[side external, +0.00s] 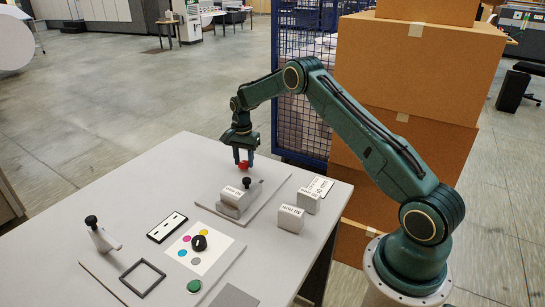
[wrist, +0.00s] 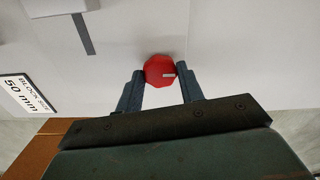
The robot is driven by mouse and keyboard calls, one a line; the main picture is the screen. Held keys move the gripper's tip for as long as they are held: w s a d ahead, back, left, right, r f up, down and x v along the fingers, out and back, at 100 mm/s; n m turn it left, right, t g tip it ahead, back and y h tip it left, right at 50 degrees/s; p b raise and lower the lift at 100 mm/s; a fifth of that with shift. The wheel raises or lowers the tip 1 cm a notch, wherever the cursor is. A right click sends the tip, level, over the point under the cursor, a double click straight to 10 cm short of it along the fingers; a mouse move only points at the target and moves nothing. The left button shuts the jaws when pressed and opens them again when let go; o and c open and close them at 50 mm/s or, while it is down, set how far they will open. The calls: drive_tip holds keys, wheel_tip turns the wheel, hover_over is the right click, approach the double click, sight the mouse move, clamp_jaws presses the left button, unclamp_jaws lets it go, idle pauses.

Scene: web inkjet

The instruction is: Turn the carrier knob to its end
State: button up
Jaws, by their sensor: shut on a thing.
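A red faceted knob (wrist: 158,68) with a small pale mark sits between the two fingertips of my gripper (wrist: 160,78) in the wrist view. The fingers touch it on both sides. In the side view the red knob (side external: 244,166) shows just below the fingers of my gripper (side external: 243,160), at the far part of a grey base plate (side external: 268,200).
Labelled grey blocks (side external: 290,219) stand right of the plate; one label reads 50 mm in the wrist view. A colour-dot sheet (side external: 208,262) with a black knob, a green button (side external: 194,286), a square frame (side external: 142,278) and a black-topped stand (side external: 103,237) lie nearer. Cardboard boxes (side external: 410,75) rise behind.

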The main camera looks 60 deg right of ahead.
sight(244, 162)
drive_tip(key=shift+r, duration=0.1)
drive_tip(key=o, duration=1)
drive_tip(key=shift+r, duration=6.85)
